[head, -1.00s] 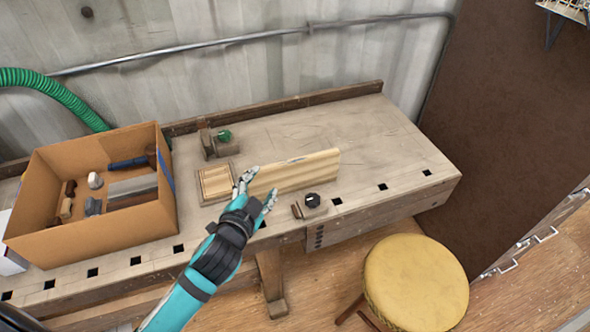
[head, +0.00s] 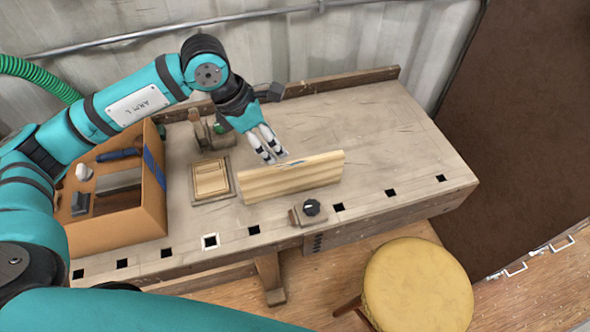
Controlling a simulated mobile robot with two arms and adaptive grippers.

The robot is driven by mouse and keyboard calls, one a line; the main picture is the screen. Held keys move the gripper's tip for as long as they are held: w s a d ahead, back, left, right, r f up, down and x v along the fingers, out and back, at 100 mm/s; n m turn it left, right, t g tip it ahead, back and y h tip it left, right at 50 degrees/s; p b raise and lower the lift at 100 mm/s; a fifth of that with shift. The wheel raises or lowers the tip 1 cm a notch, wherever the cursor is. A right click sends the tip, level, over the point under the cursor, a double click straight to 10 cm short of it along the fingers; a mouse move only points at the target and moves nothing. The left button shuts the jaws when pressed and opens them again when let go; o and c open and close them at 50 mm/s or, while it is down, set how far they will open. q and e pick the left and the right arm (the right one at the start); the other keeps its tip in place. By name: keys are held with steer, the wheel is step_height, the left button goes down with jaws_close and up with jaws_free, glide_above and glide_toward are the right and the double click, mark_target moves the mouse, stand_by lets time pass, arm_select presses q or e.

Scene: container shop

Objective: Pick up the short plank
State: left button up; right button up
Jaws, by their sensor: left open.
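The short plank (head: 292,178) is light wood with visible grain. It stands on its long edge on the workbench, near the front edge. My left gripper (head: 273,157) comes in from the upper left. Its fingers point down just behind the plank's left half, close to its top edge. They are open and hold nothing. I cannot tell whether a finger touches the plank. My right gripper does not show.
A small framed wooden panel (head: 195,195) lies left of the plank. A vise with a black knob (head: 311,207) sits in front. A cardboard box (head: 158,204) of tools is at left. A yellow stool (head: 416,285) stands before the workbench (head: 390,140), whose right side is clear.

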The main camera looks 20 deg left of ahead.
mark_target(290, 167)
arm_select(q)
steer(key=shift+a+f, duration=0.1)
steer(key=shift+f, duration=0.3)
steer(key=p+x, duration=0.2)
steer(key=x, duration=0.7)
steer(key=shift+w+f+p, duration=0.2)
steer(key=shift+f+p, duration=0.15)
steer(key=shift+w+d+f, duration=0.1)
steer(key=shift+d+f, duration=0.2)
steer(key=shift+f, duration=0.3)
steer(key=shift+w+f+p, duration=0.1)
steer(key=shift+f+p, duration=0.1)
steer(key=shift+p, duration=0.1)
steer(key=shift+w+p+x, duration=0.15)
steer(key=shift+p+x, duration=0.25)
steer(key=shift+x, duration=0.8)
steer(key=shift+w+p+x, duration=0.15)
steer(key=shift+p+x, duration=0.2)
steer(key=shift+x, duration=0.85)
steer(key=shift+a+r, duration=0.1)
jaws_close()
